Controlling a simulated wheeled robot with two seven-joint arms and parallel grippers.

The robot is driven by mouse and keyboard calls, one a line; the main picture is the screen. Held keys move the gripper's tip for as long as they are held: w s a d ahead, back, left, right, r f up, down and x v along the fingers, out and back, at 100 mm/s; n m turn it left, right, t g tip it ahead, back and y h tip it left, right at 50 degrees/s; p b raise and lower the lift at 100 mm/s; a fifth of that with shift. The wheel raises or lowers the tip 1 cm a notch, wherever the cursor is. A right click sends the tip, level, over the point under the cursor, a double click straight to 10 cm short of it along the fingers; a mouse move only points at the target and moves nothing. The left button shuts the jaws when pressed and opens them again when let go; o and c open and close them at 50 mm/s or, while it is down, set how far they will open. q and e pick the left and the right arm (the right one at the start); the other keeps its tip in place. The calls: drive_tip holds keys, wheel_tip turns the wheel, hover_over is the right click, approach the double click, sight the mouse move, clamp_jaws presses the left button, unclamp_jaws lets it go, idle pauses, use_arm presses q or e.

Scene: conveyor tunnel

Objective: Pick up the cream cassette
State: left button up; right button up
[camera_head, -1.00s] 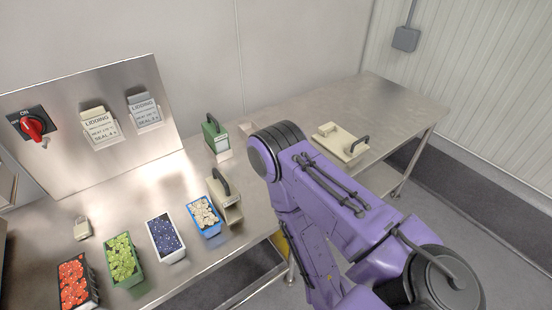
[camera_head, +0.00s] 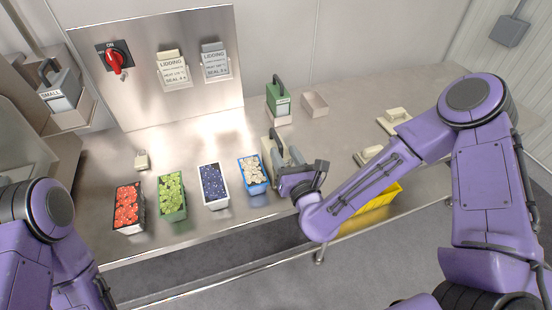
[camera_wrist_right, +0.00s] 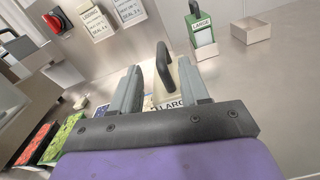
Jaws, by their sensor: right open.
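The cream cassette (camera_head: 267,149) stands on the steel table just right of the blue tray of pale pieces, partly hidden by my right gripper. My right gripper (camera_head: 286,157) is open and close to the cassette. In the right wrist view, its two grey fingers (camera_wrist_right: 160,86) appear on either side of the handle; I cannot tell whether they touch it. My left arm shows at the lower left, but its gripper is out of view.
A green cassette (camera_head: 278,98) and an empty open box (camera_head: 314,104) stand behind. Trays of red (camera_head: 129,207), green (camera_head: 172,196), blue (camera_head: 214,186) and pale pieces (camera_head: 253,174) line the front. A grey SMALL cassette (camera_head: 60,92) sits at left; a yellow bin (camera_head: 378,204) is below right.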

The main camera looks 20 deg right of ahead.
sight(279, 144)
drive_tip(key=w+p, duration=0.3)
drive_tip(key=w, duration=0.3)
drive_tip(key=shift+w+a+r, duration=0.1)
drive_tip(key=shift+w, duration=0.45)
clamp_jaws()
idle(0.8)
